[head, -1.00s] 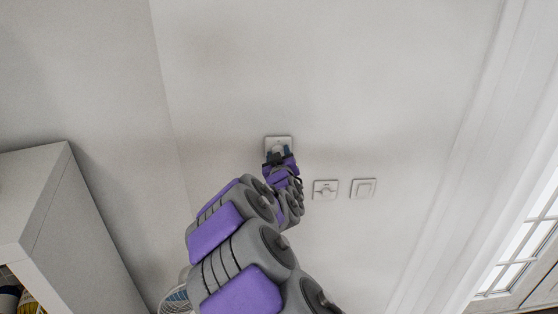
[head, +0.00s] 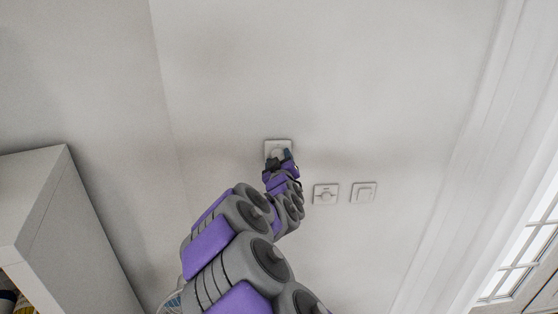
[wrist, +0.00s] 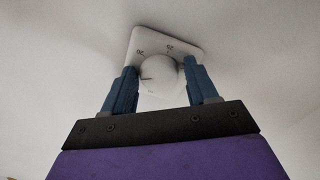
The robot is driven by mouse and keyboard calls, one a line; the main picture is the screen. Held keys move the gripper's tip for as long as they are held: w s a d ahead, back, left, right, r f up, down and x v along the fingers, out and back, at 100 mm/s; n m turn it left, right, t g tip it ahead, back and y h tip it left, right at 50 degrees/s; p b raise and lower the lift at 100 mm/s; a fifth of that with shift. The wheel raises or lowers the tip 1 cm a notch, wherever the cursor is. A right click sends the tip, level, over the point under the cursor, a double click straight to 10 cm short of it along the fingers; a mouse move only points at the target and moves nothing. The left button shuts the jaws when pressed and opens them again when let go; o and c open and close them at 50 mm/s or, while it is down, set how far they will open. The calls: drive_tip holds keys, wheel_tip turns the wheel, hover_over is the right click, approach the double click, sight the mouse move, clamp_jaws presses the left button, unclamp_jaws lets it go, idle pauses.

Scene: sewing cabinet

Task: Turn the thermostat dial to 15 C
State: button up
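The thermostat (head: 278,142) is a white square plate on the wall, with a round white dial (head: 278,153) at its middle. In the wrist view the dial (wrist: 159,73) shows a short dark mark toward its left side. Small numbers sit on the plate (wrist: 150,42) above it; they are too small to read for sure. My gripper (head: 280,160) is at the thermostat from below. In the wrist view its blue fingers (wrist: 160,82) stand apart, one on each side of the dial. The left finger overlaps the dial's edge; firm contact is not clear.
Two white wall plates, a knob-like one (head: 325,194) and a flat switch (head: 363,192), sit right of and below the thermostat. A white cabinet (head: 70,240) stands at the lower left. A door frame (head: 455,165) is at the right. The wall around the thermostat is clear.

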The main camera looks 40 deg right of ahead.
drive_tip(key=shift+o, duration=1.4)
drive_tip(key=shift+a+r, duration=0.1)
